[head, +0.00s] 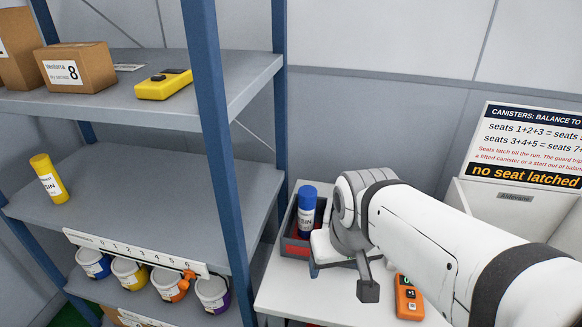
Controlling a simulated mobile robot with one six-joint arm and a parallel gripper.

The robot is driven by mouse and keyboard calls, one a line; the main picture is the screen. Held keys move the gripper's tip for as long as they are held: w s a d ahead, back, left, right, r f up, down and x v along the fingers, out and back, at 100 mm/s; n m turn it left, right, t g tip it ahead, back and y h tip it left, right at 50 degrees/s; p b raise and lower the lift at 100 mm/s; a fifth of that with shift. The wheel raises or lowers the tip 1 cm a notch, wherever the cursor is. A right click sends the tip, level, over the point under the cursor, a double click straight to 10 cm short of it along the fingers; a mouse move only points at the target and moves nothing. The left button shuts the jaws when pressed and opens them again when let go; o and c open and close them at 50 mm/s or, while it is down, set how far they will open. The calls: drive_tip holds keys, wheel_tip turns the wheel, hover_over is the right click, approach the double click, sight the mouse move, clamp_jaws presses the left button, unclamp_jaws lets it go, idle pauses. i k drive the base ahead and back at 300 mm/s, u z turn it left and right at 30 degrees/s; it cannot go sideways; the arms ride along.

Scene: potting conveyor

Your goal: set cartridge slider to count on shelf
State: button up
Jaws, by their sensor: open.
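The cartridge slider is an orange pointer (188,274) on a white numbered strip (135,252) along the front edge of the middle shelf (130,205). It sits near the right end, by the 6. One yellow cartridge (49,178) stands on that shelf at the left, looking slightly tilted in this view. A blue-capped cartridge (306,209) stands in a grey bin on the white table, off the shelf. My gripper (342,276) is over the table, right of the shelf and apart from the slider. It is open; one dark finger shows clearly, and my arm hides part of the rest.
A blue shelf post (218,140) stands between the slider and my gripper. Several tubs (130,270) sit below the strip. Cartons (75,66) and a yellow device (163,84) are on the top shelf. The bin (293,243) and an orange handset (409,298) are on the table (290,300).

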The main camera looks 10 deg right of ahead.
sight(183, 285)
drive_tip(key=u, duration=1.15)
